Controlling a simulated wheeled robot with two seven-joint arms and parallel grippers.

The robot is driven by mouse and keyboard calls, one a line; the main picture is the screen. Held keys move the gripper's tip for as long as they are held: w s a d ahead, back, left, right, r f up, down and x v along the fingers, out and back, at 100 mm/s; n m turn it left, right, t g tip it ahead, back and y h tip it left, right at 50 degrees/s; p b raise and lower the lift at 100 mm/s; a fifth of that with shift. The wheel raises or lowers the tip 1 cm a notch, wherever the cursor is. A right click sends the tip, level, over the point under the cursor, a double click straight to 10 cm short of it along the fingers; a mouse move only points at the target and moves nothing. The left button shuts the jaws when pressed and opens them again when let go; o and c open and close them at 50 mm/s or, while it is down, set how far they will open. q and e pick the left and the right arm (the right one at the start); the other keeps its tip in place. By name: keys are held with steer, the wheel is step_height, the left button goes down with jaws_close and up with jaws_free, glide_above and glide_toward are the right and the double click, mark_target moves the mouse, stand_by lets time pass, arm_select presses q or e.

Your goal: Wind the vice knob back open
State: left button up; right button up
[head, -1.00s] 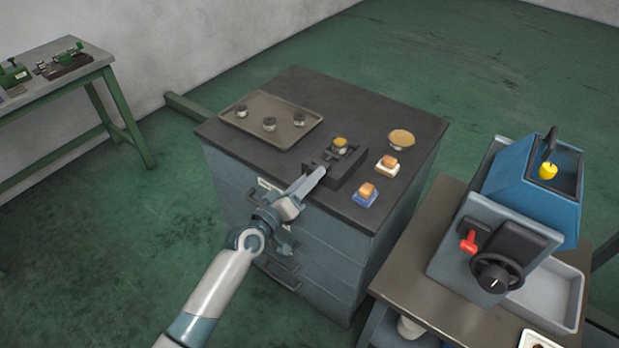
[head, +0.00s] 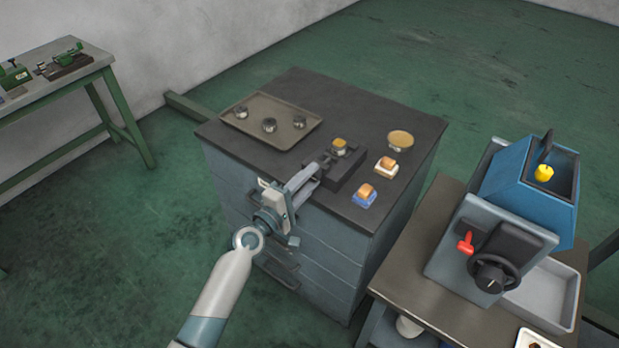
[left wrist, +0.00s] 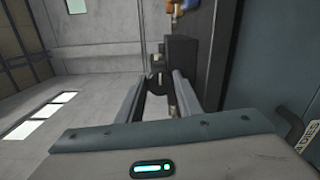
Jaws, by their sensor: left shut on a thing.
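The dark vice (head: 350,175) stands at the front edge of the cabinet top, with a small yellow-topped piece (head: 340,144) at its jaws. My left gripper (head: 313,170) reaches it from the front left, its two fingers now both showing. In the left wrist view, the dark round knob (left wrist: 157,86) sits between the fingertips of my left gripper (left wrist: 159,82), in front of the vice body (left wrist: 183,65). The gripper is shut on the knob. In the head view the fingers mostly hide the knob. My right gripper is not in view.
A tray (head: 285,106) with several small metal parts lies at the back left of the cabinet top. Two small blocks (head: 386,164) (head: 364,194) and a round dish (head: 400,139) lie right of the vice. A blue machine (head: 520,200) stands on the table at the right.

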arm_select(q)
steer(key=shift+n, duration=0.6)
steer(key=o, duration=1)
steer(key=shift+o, duration=0.2)
steer(key=shift+s+a, duration=0.1)
steer(key=b+v, duration=0.3)
steer(key=v, duration=1.4)
steer(key=shift+a, duration=0.1)
